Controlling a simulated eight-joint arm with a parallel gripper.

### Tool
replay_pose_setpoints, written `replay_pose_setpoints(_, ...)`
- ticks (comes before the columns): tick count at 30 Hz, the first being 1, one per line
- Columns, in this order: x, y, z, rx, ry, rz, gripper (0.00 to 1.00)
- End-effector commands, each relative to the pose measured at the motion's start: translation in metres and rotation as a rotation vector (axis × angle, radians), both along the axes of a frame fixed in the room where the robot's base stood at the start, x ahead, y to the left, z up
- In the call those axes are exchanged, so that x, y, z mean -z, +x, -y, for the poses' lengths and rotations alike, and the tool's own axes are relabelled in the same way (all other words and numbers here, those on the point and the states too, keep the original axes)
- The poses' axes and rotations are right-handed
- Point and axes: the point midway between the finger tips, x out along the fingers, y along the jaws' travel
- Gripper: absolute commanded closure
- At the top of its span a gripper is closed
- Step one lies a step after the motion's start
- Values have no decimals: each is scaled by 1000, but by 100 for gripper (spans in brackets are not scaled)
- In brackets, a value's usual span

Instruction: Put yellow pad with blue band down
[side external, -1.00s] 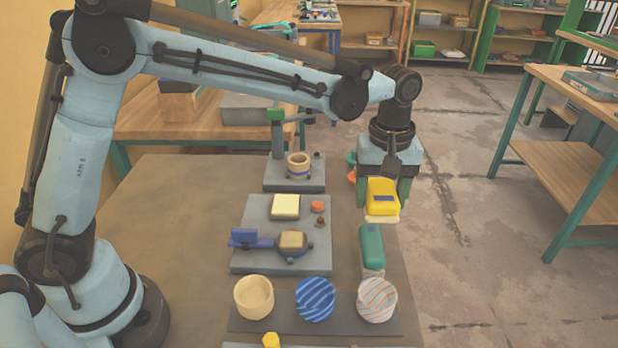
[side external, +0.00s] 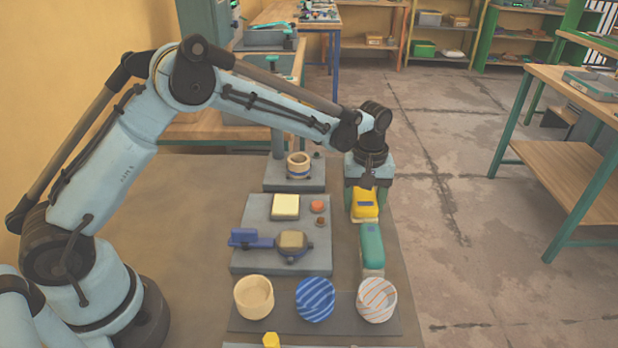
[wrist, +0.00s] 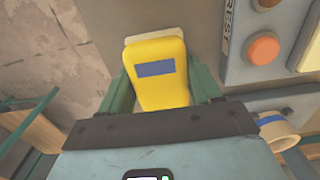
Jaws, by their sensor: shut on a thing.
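The yellow pad with the blue band (side external: 364,203) is between the fingers of my gripper (side external: 362,200), at the right side of the table beside the grey plate. In the wrist view the yellow pad (wrist: 157,78) has a dark blue patch across its top and a pale base at its far end. My gripper (wrist: 158,92) is shut on it, with one green finger on each side. A green pad (side external: 371,246) stands just in front of the yellow pad. Whether the yellow pad's underside touches the table is hidden.
The grey plate (side external: 243,262) holds a cream block (side external: 285,206), a red button (side external: 317,206) and a blue-handled press (side external: 252,239). A rear stand holds a banded ring (side external: 298,165). Three bowls, including a blue striped one (side external: 315,299), stand in front.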

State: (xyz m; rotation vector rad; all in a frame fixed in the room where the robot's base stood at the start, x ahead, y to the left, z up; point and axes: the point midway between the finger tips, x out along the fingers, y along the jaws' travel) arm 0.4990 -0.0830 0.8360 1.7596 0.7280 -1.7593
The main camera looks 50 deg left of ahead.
Motion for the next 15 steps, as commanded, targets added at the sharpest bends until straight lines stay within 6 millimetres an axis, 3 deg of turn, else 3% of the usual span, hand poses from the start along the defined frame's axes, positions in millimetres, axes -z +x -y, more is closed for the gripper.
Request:
replay_pose_setpoints(11,4,0,0,0,0,0,70)
replay_pose_setpoints(12,4,0,0,0,0,0,32)
replay_pose_setpoints(15,3,0,0,0,0,0,17)
